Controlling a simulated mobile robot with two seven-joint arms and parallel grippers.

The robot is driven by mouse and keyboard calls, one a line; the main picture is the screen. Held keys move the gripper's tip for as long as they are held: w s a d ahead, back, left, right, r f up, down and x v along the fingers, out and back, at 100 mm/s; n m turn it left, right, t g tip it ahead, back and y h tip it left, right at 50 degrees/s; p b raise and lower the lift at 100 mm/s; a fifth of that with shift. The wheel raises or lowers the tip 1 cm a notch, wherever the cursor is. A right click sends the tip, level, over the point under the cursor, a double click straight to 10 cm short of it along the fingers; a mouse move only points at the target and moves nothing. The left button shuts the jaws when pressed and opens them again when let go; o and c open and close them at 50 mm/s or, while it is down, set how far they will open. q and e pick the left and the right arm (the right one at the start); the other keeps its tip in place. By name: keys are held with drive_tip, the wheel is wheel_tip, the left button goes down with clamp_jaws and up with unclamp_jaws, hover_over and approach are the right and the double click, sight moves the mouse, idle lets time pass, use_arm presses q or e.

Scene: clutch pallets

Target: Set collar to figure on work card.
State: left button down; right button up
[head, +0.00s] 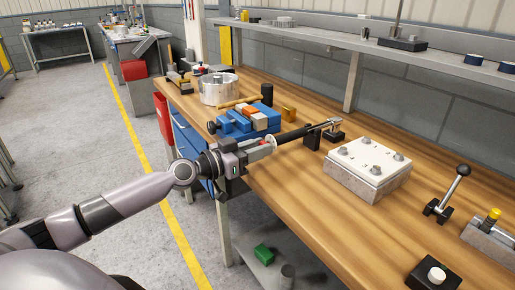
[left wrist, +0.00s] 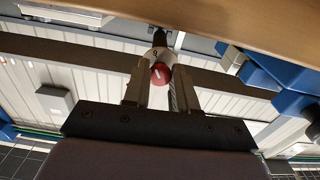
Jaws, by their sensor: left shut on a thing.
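A torque wrench with a black shaft (head: 296,134) lies level in a black stand (head: 312,136) at the bench's front edge, its handle end toward my left arm. My left gripper (head: 266,147) is at that end. In the left wrist view, my left gripper (left wrist: 161,88) is shut on the collar; a red end (left wrist: 160,73) with a white mark shows between its fingers. Beside the red is a pale ring (left wrist: 155,54) with a small dark figure, perhaps 0. I cannot make out a work card. My right gripper is not in view.
A grey block with several bolts (head: 368,170) stands right of the wrench. Blue vises or blocks (head: 240,124) are close to the left gripper. A lever (head: 447,195) and a black button box (head: 433,274) stand at the right. The bench front between is clear.

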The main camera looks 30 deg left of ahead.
use_arm(q)
drive_tip(key=shift+n, duration=0.3)
drive_tip(key=n, duration=0.6)
drive_tip(key=shift+n, duration=0.3)
drive_tip(key=n+p, duration=0.1)
drive_tip(key=n, duration=0.2)
drive_tip(key=shift+n, duration=0.3)
drive_tip(key=n+p, duration=0.1)
drive_tip(key=n, duration=0.1)
drive_tip(key=shift+r+n, duration=0.1)
drive_tip(key=shift+n, duration=0.3)
drive_tip(key=n+p, duration=0.2)
drive_tip(key=n, duration=0.2)
drive_tip(key=shift+r+n, duration=0.1)
drive_tip(key=shift+n, duration=0.2)
drive_tip(key=n+p, duration=0.3)
drive_tip(key=n, duration=0.2)
drive_tip(key=n+p, duration=0.2)
drive_tip(key=n, duration=0.1)
drive_tip(key=shift+n, duration=0.4)
drive_tip(key=shift+n+p, duration=0.45)
drive_tip(key=shift+n, duration=1.05)
